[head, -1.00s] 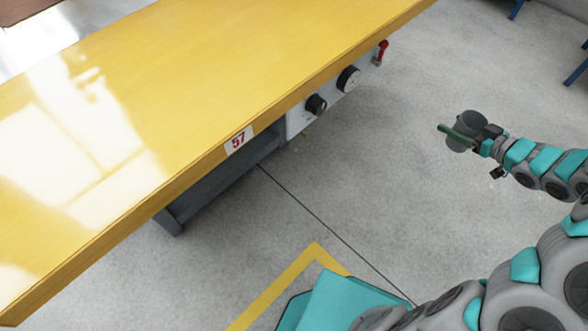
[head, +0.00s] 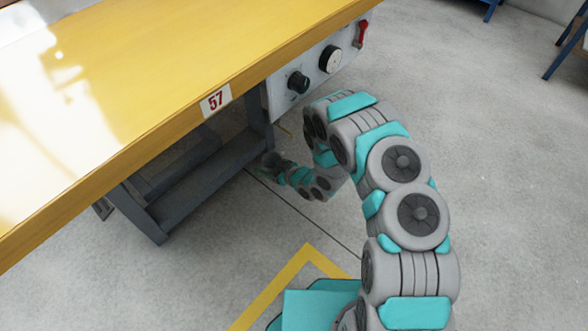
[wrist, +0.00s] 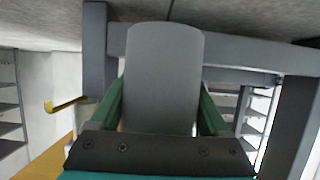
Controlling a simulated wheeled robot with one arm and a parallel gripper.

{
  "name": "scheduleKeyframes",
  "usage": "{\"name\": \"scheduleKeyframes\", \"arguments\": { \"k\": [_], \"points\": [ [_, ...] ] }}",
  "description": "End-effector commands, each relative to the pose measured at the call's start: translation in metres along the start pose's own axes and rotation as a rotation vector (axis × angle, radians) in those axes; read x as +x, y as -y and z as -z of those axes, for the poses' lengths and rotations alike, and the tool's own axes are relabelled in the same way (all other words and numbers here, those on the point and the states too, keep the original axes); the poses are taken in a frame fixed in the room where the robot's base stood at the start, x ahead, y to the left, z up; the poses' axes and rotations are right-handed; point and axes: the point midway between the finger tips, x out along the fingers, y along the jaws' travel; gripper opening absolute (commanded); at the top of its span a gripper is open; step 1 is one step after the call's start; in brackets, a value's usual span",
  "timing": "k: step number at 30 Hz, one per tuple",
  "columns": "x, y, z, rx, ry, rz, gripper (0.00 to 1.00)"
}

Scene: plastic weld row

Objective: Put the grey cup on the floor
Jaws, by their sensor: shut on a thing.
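The grey cup (wrist: 163,70) fills the middle of the wrist view, between the two green fingers of my gripper (wrist: 160,108). The fingers are shut on its sides. In the head view my arm bends over and down, and my gripper (head: 271,161) is low by the workbench's leg, partly hard to make out. The cup is not clearly visible there. The grey concrete floor (head: 480,210) lies below. I cannot tell whether the cup touches it.
A yellow-topped workbench (head: 150,80) marked 57 stands at the left, with knobs and a red switch (head: 361,34) on its front panel. Its dark grey frame (head: 150,222) is close to my gripper. Open floor lies to the right. Yellow floor tape (head: 285,277) runs in front.

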Motion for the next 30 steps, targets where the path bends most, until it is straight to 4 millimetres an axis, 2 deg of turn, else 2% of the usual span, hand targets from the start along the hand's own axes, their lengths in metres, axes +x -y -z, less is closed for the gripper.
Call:
{"name": "scheduleKeyframes", "arguments": {
  "k": [1, 3, 8, 11, 24, 27, 30],
  "points": [
    [0.007, 0.012, -0.014, 0.003, 0.005, 0.005, 0.25],
    [0.012, 0.019, -0.022, 0.002, 0.004, 0.002, 0.25],
    [0.018, 0.021, -0.03, 0.001, 0.0, -0.003, 0.25],
    [0.02, 0.006, -0.031, 0.003, -0.003, -0.006, 0.25],
    [0.039, -0.095, -0.033, 0.0, -0.004, -0.005, 0.25],
    [0.042, -0.112, -0.033, -0.001, -0.002, -0.005, 0.25],
    [0.044, -0.12, -0.034, 0.001, 0.0, -0.001, 0.25]
  ]
}}
